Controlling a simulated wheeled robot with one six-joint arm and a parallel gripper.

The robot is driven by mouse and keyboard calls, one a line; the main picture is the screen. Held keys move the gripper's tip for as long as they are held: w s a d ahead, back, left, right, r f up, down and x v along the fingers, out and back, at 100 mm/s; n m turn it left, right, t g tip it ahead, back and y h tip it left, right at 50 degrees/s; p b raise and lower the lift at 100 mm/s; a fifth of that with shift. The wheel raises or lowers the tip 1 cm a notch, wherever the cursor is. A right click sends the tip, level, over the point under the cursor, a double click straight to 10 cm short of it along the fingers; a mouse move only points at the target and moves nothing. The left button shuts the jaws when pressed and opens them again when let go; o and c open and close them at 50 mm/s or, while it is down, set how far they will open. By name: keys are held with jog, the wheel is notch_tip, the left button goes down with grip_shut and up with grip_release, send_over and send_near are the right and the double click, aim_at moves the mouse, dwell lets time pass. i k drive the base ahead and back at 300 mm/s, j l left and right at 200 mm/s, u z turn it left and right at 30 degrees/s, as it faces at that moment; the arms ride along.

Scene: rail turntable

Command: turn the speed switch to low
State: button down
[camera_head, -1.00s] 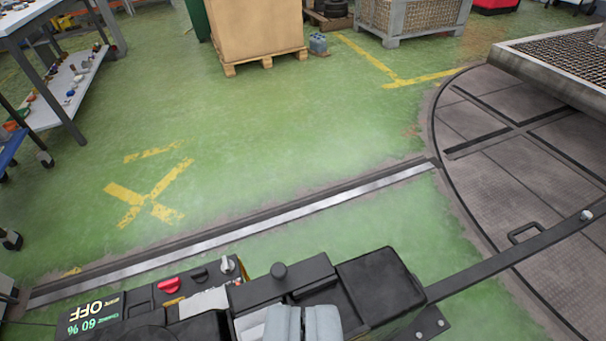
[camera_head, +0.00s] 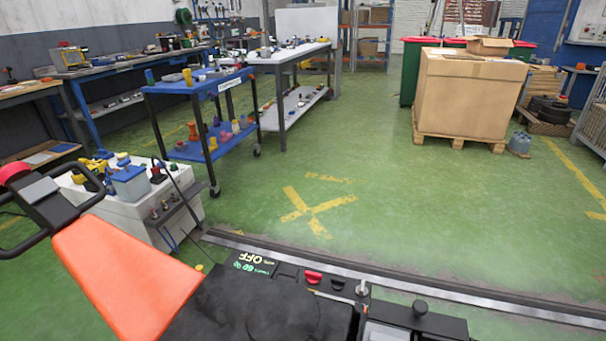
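A black control panel on a small orange and black vehicle shows at the bottom of the view. Its display (camera_head: 252,262) reads "OFF" and "60 %", upside down to me. Beside it in a row are a red knob (camera_head: 312,276), a small black knob (camera_head: 338,283) and an upright silver lever switch (camera_head: 362,288). I cannot tell which of these is the speed switch, as the labels are too small to read. A pale slip lies just in front of the row. I do not make out my gripper in this view.
The vehicle's orange cover (camera_head: 125,275) and black handlebar (camera_head: 50,205) fill the lower left. A white cabinet (camera_head: 135,215) with items on it stands behind. A blue cart (camera_head: 200,85), benches and a boxed pallet (camera_head: 470,95) stand farther back. Green floor is open between them.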

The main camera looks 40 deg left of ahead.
aim_at(338, 284)
jog(key=k+l+u, duration=0.2)
jog(key=k, duration=0.4)
jog(key=k+j+u, duration=0.2)
jog(key=k, duration=0.35)
jog(key=k+u, duration=0.15)
jog(key=k, duration=0.45)
jog(key=k+j+u, duration=0.2)
jog(key=k, duration=0.4)
jog(key=i+l, duration=0.15)
jog(key=i, duration=0.45)
jog(key=i+l, duration=0.15)
jog(key=i, duration=0.4)
jog(key=i+l, duration=0.15)
jog(key=i, duration=0.45)
jog(key=i+l, duration=0.15)
jog(key=i, duration=0.4)
